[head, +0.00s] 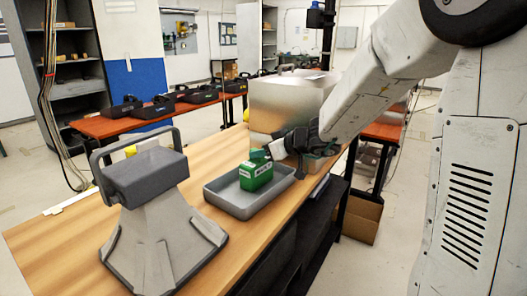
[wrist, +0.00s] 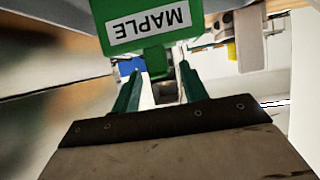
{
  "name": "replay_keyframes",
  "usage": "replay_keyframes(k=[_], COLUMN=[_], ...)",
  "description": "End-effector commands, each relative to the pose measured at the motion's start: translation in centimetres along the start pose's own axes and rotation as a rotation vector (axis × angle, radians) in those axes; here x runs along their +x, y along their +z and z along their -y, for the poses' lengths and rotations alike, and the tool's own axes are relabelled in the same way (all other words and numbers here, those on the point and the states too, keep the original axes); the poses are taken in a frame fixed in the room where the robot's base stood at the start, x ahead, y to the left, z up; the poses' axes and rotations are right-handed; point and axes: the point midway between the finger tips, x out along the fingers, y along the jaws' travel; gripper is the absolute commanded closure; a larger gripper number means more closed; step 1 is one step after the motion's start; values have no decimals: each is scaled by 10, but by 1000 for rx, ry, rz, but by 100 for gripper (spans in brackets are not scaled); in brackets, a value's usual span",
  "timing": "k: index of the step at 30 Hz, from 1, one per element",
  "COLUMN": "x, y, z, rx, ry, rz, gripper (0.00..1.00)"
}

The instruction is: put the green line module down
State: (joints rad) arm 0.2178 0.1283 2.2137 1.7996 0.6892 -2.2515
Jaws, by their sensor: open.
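The green line module (head: 256,174) stands roughly upright in a shallow grey tray (head: 236,209) on the wooden bench. It also shows at the top of the wrist view (wrist: 150,42), with a white label reading MAPLE, upside down there. My gripper (head: 275,150) is just to the right of the module's top, at the tray's back right. In the wrist view its two green fingers (wrist: 158,72) are apart, with the module's lower-pictured green tab near their tips. Whether a finger touches the module I cannot tell. The module's underside is hidden.
A large metal box (head: 285,100) stands close behind my gripper. The tray's front left is empty. Black trays (head: 150,108) sit on an orange table behind.

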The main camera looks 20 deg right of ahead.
Motion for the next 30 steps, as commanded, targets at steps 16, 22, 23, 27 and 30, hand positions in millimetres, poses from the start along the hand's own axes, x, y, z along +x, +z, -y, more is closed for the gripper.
replay_keyframes(k=[16,22,23,27,30], x=[-94,-117,-119,-126,-136], y=[-3,-2,-3,-4,-1], z=[-1,0,1,29,77], rx=[-2,0,0,24,75], ry=[5,2,-1,-64,-160], rz=[-2,-1,0,36,125], gripper=[56,56,56,56,56])
